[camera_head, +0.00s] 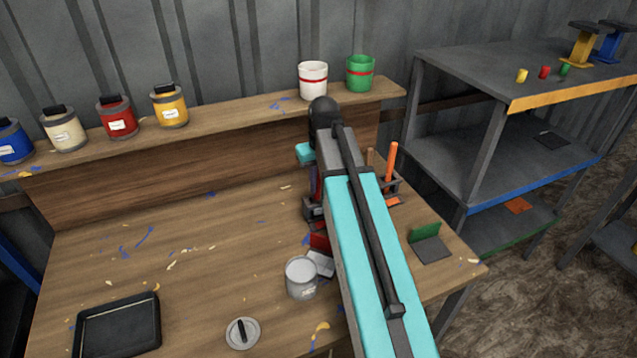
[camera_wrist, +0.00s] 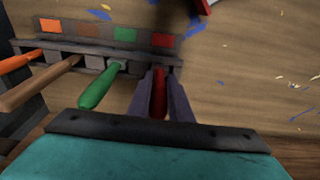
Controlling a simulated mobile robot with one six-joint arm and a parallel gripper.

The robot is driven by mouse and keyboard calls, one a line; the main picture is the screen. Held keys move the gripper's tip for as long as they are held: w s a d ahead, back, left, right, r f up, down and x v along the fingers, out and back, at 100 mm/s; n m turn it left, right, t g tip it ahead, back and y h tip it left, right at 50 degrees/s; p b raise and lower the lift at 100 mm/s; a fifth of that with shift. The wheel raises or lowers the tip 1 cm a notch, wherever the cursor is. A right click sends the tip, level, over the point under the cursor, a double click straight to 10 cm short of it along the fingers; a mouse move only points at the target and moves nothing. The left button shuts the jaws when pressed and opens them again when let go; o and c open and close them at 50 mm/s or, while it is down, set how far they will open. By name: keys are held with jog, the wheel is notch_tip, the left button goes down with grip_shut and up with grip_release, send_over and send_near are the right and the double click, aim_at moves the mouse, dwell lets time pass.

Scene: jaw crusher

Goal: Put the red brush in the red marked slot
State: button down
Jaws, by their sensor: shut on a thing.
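My gripper (camera_wrist: 164,88) is shut on the red brush (camera_wrist: 159,92), whose red handle shows between the two dark fingers in the wrist view. The brush rack (camera_wrist: 95,49) has orange, brown, green and red marks. The red mark (camera_wrist: 163,40) is at its right end, just beyond the held handle. The handle is lined up with the slot by that mark, but whether the brush sits inside it is hidden. A green brush (camera_wrist: 101,86), a brown brush (camera_wrist: 38,84) and an orange brush (camera_wrist: 18,62) stand in the other slots. In the head view my arm hides much of the rack.
On the workbench are an open grey can (camera_head: 301,280), a lid (camera_head: 242,333), a black tray (camera_head: 118,329) and a green-and-grey item (camera_head: 430,245). A red object (camera_head: 320,240) is near the arm. Paint cans line the back ledge (camera_head: 230,112). A shelf (camera_head: 480,75) stands right.

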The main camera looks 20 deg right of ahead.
jog(key=c, duration=1.6)
grip_release()
jog(key=shift+s+r+p, duration=0.25)
jog(key=shift+r+p, duration=1.25)
jog(key=shift+r, duration=0.5)
jog(key=shift+s+r+p, duration=0.25)
jog(key=shift+r+p, duration=1.2)
jog(key=shift+r, duration=0.6)
jog(key=shift+s+r+p, duration=0.25)
jog(key=shift+r+p, duration=1.25)
jog(key=shift+r, duration=0.5)
